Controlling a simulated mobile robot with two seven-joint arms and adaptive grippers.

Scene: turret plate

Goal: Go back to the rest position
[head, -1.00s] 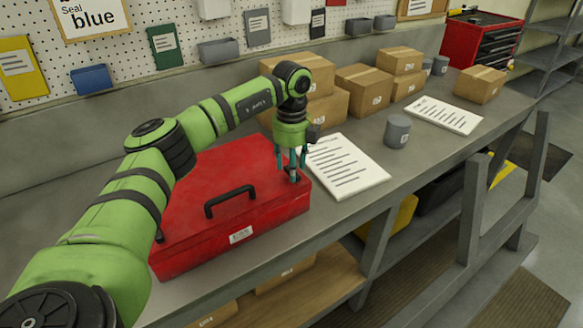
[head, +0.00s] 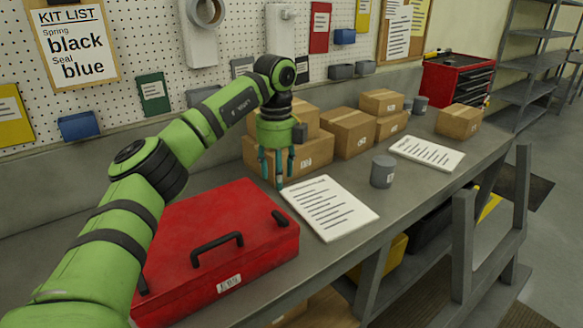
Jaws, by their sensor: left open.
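My left gripper (head: 274,182) points down with its teal fingers apart and nothing between them. It hangs in front of the stacked cardboard boxes, above the back right corner of the closed red toolbox (head: 218,229). My left arm reaches in from the left, over the left part of the toolbox. My right gripper is not in the picture.
The grey workbench (head: 400,178) holds a printed sheet (head: 330,207), a grey canister (head: 382,171), another sheet (head: 427,153) and several cardboard boxes (head: 348,132). A pegboard with a kit list (head: 77,44) stands behind. A red drawer cabinet (head: 458,82) is at the far right.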

